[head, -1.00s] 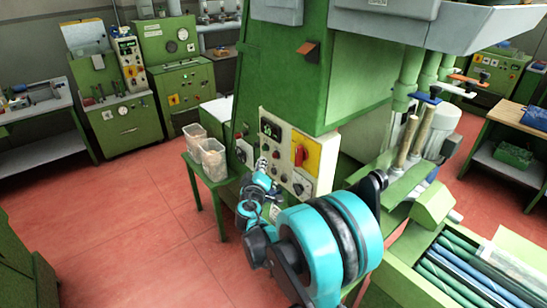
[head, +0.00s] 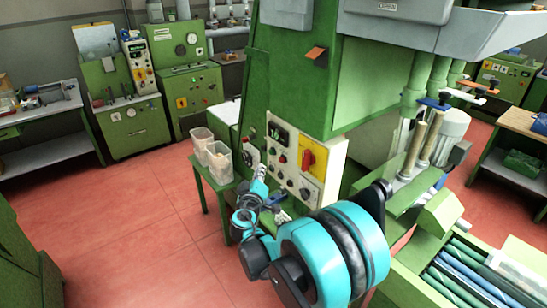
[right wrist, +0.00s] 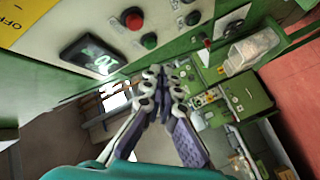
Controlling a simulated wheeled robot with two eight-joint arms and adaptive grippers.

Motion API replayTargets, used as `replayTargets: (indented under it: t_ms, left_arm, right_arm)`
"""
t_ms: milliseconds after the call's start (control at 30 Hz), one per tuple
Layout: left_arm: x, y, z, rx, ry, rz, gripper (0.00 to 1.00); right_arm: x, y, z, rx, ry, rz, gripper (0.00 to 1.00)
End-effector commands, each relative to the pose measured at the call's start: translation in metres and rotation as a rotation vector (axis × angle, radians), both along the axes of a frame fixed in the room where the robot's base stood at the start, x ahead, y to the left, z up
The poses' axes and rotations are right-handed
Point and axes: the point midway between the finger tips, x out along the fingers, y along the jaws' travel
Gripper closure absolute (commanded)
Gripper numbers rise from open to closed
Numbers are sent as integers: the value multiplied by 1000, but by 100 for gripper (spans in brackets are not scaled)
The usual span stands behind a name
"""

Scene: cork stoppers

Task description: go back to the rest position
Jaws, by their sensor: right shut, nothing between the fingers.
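My right arm reaches in from the bottom of the head view, with its large teal joint in front. My right gripper (head: 260,176) is small there, just left of the green machine's control panel (head: 308,157). In the right wrist view the fingers (right wrist: 166,74) are together, with nothing between them. In that view they point past the panel's edge toward the machines behind. My left gripper is in neither view.
The panel's buttons and lit display (right wrist: 92,57) are close in the right wrist view. Two clear bins (head: 218,160) stand on a small green table (head: 206,178) left of the panel. Red floor (head: 130,225) is open further left. A tray of coloured tubes (head: 470,275) is at lower right.

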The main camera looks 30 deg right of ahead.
Motion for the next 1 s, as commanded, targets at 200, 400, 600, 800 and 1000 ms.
replayTargets:
  t_ms: [200, 400, 600, 800, 1000]
  left_arm:
    - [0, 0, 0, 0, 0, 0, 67]
    - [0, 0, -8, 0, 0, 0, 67]
    - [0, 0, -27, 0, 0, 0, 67]
    - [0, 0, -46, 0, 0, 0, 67]
    - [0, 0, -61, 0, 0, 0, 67]
  right_arm:
    - [0, 0, 0, 0, 0, 0, 100]
    - [-20, 5, -4, 83, 27, -13, 100]
    - [-85, 30, -30, 327, 132, -31, 100]
    - [-162, 82, -76, 599, 278, 8, 100]
    - [-234, 146, -120, 839, 421, 100, 100]
